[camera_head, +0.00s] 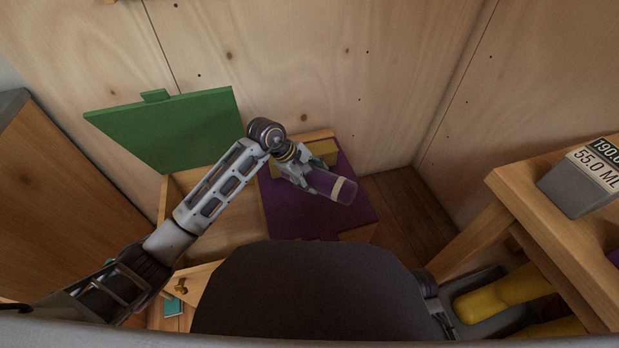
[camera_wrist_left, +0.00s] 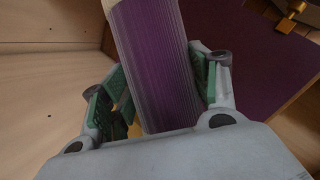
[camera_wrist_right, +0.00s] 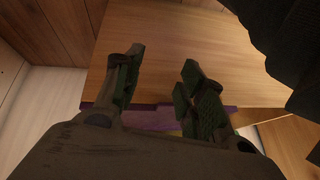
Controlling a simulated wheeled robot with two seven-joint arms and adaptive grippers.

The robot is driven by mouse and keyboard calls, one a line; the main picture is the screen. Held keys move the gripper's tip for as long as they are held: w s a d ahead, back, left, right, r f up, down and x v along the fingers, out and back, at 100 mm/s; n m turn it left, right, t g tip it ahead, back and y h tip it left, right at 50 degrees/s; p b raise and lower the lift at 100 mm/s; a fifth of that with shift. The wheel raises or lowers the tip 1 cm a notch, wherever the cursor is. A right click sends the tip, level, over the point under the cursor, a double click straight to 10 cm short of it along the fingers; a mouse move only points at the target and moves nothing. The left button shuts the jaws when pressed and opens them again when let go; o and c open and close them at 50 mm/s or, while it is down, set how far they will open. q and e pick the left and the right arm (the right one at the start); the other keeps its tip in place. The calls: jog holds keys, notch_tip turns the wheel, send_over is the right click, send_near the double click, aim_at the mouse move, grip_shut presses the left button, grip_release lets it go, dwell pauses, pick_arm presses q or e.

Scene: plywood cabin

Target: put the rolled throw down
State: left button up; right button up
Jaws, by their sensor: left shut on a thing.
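The rolled throw (camera_head: 342,190) is a purple roll with a pale band near its end. My left gripper (camera_head: 308,178) is shut on it and holds it over the purple panel (camera_head: 290,215) of the wooden chest. In the left wrist view the throw (camera_wrist_left: 158,60) stands between the green-padded fingers (camera_wrist_left: 160,95); its near end is hidden by the gripper body. I cannot tell whether the throw touches the panel. My right gripper (camera_wrist_right: 163,75) is open and empty in the right wrist view, near a wooden surface (camera_wrist_right: 200,45).
A green lid (camera_head: 170,130) stands raised at the chest's left part, with an open compartment (camera_head: 190,190) below it. A wooden table (camera_head: 520,195) at right bears a grey box with a label (camera_head: 580,185).

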pick_arm(q)
jog(key=shift+w, duration=0.1)
pick_arm(e)
jog(key=shift+w, duration=0.1)
pick_arm(q)
jog(key=b, duration=0.2)
send_over(312, 204)
notch_tip(312, 204, down, 6)
jog(key=shift+d, duration=0.1)
pick_arm(e)
jog(key=shift+t+y, duration=0.3)
jog(key=shift+t, duration=0.1)
jog(key=f, duration=0.2)
jog(key=a+f, duration=0.1)
jog(key=f, duration=0.1)
jog(key=shift+w+f, duration=0.1)
pick_arm(q)
jog(key=shift+f, duration=0.1)
jog(key=shift+f, duration=0.3)
notch_tip(312, 204, down, 2)
jog(key=shift+f+b, duration=0.25)
jog(key=shift+b, duration=0.45)
jog(key=shift+f, duration=0.35)
pick_arm(e)
notch_tip(312, 204, down, 2)
jog(key=shift+a+f+m, duration=0.15)
jog(key=shift+f+m, duration=0.1)
jog(key=shift+m, duration=0.05)
